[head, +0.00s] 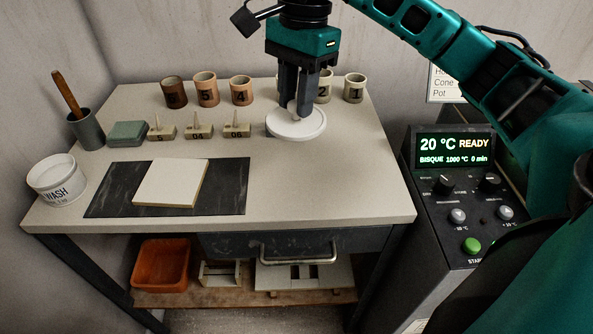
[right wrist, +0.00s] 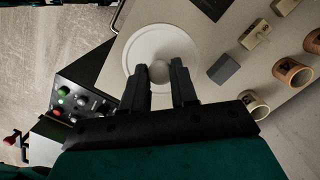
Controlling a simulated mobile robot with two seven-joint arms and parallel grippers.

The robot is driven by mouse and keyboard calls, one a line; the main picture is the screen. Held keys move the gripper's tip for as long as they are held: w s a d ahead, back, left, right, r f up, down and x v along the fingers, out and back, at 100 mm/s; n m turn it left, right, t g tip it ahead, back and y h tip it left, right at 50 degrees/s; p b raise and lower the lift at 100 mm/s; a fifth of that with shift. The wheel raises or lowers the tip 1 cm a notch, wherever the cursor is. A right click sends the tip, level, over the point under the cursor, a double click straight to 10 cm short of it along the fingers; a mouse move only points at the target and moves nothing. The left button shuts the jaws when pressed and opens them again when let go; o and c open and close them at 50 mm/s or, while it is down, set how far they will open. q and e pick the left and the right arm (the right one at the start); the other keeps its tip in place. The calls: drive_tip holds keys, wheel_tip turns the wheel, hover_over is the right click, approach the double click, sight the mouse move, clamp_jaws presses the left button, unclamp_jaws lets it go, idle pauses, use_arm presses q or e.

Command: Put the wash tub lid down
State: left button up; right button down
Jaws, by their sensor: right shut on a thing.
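The wash tub lid (head: 284,128) is a round white disc with a small knob. It is at the right part of the table top, in front of the back row of pots. My right gripper (head: 296,112) points down over it and is shut on its knob. In the right wrist view the lid (right wrist: 143,48) shows pale and round, with the fingers (right wrist: 163,82) on either side of the knob. Whether the lid touches the table I cannot tell. The white wash tub (head: 57,182) stands open at the left edge of the table. My left gripper is not in view.
Several numbered pots (head: 205,89) line the back of the table (head: 330,190). Cone packs (head: 198,131) and a grey-green block (head: 127,134) stand before them. A white slab (head: 170,183) lies on a dark mat (head: 232,190). The table's front right is clear. A kiln controller (head: 455,175) stands at right.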

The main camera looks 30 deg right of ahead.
wheel_tip(320, 180, down, 10)
drive_tip(key=shift+f+b, duration=0.25)
drive_tip(key=shift+b, duration=0.3)
wheel_tip(320, 180, down, 4)
drive_tip(key=shift+r, duration=0.1)
use_arm(q)
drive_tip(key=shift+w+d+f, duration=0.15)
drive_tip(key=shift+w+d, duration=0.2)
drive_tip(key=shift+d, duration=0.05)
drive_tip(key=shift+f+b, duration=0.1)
drive_tip(key=shift+b, duration=0.2)
use_arm(e)
drive_tip(key=shift+f, duration=0.25)
drive_tip(key=c, duration=0.9)
unclamp_jaws()
drive_tip(key=shift+r, duration=0.1)
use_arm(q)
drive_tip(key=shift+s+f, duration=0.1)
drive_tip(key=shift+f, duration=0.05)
